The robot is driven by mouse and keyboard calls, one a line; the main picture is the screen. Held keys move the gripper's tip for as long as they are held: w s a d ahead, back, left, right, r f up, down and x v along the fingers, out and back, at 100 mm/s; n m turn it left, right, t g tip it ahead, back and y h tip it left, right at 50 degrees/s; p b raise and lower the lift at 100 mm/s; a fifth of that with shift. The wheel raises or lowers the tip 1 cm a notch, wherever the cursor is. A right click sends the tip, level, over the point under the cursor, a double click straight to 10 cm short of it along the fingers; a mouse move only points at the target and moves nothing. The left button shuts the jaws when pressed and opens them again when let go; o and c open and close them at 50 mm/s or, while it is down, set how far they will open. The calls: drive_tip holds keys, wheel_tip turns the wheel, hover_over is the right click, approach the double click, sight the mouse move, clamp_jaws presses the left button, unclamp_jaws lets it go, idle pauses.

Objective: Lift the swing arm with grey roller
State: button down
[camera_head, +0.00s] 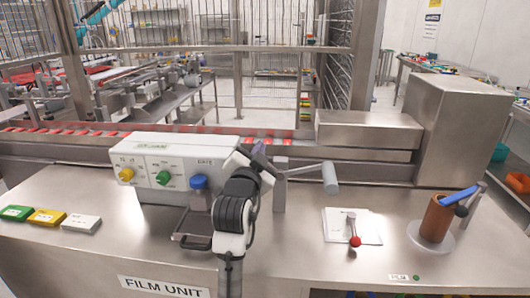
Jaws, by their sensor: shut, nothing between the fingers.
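The swing arm (302,169) is a thin metal bar that reaches right from the top of an upright metal post (280,192). A pale grey roller (330,178) sits at its right end, above the steel table. My gripper (259,149) is at the far end of my white and black arm, just left of the post's top. It is shut and empty, and mostly hidden behind my wrist. I cannot tell whether it touches the post or the bar.
A white control box (170,160) with coloured knobs stands left of my arm. A white plate with a red-knobbed lever (354,240) and a brown cylinder (437,218) with a blue handle are at right. A conveyor (60,140) runs behind.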

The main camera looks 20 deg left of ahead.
drive_tip(key=a+f+n+y+b, duration=0.1)
drive_tip(key=a+f+n+b, duration=0.1)
drive_tip(key=f+n, duration=0.3)
drive_tip(key=shift+s+a+n+y+b, duration=0.45)
drive_tip(key=shift+a+n, duration=0.3)
drive_tip(key=shift+n, duration=0.45)
drive_tip(key=shift+f, duration=0.1)
drive_tip(key=shift+s, duration=0.1)
drive_tip(key=b+v, duration=0.3)
drive_tip(key=v, duration=1)
drive_tip(key=shift+s, duration=0.4)
